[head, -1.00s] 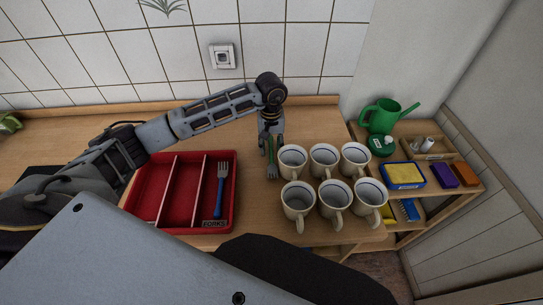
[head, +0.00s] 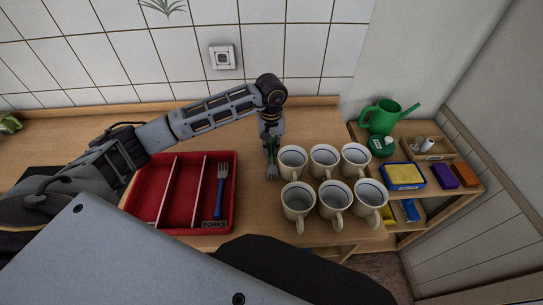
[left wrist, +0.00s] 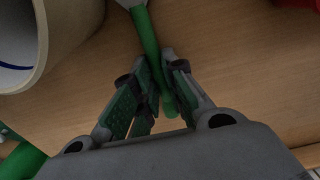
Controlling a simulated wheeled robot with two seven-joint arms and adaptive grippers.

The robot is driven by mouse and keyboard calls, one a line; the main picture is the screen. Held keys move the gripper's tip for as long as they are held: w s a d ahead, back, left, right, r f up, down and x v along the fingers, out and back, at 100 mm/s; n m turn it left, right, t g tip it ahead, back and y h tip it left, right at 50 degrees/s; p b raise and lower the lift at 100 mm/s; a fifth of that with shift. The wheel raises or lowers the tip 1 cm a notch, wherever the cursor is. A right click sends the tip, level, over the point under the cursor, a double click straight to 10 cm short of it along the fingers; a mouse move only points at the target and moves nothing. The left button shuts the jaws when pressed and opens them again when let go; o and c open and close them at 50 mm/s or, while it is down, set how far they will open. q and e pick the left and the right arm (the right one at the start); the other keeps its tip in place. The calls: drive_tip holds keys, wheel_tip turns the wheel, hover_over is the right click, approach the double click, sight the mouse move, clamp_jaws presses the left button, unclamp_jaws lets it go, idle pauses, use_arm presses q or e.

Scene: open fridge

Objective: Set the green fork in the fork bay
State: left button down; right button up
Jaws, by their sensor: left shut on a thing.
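The green fork (head: 271,168) is on the worktop just left of the mugs, tines toward the front. My left gripper (head: 270,143) is shut on its green handle, which also shows between the fingers in the left wrist view (left wrist: 150,45). I cannot tell whether the fork touches the wood. The red cutlery tray (head: 147,190) lies to the left, split into long bays. Its right bay, the fork bay (head: 207,190), has a FORKS label at the front and holds a blue-handled fork (head: 220,192). My right gripper is not in view.
Several white mugs (head: 325,160) stand in two rows close to the right of the gripper. Right of them is a low shelf with a green watering can (head: 383,116), sponges and boxes. Bare wood lies between fork and tray.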

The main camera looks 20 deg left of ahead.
use_arm(q)
drive_tip(key=shift+w+a+r, duration=0.1)
drive_tip(key=shift+a+r, duration=0.05)
drive_tip(key=shift+a, duration=0.05)
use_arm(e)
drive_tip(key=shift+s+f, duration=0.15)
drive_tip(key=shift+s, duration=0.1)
use_arm(q)
drive_tip(key=shift+w+a+r+b, duration=0.1)
drive_tip(key=shift+a+r+b, duration=0.1)
drive_tip(key=shift+r+b, duration=0.15)
wheel_tip(320, 180, up, 6)
drive_tip(key=shift+f+b, duration=0.1)
drive_tip(key=shift+b, duration=0.35)
drive_tip(key=w+a+b, duration=0.1)
drive_tip(key=w+a, duration=0.2)
drive_tip(key=a, duration=0.6)
drive_tip(key=w+a+b, duration=0.2)
drive_tip(key=w+a, duration=0.1)
drive_tip(key=a, duration=0.6)
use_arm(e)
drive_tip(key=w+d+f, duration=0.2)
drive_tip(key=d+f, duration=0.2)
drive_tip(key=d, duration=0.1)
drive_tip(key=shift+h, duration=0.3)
use_arm(q)
drive_tip(key=shift+w, duration=0.1)
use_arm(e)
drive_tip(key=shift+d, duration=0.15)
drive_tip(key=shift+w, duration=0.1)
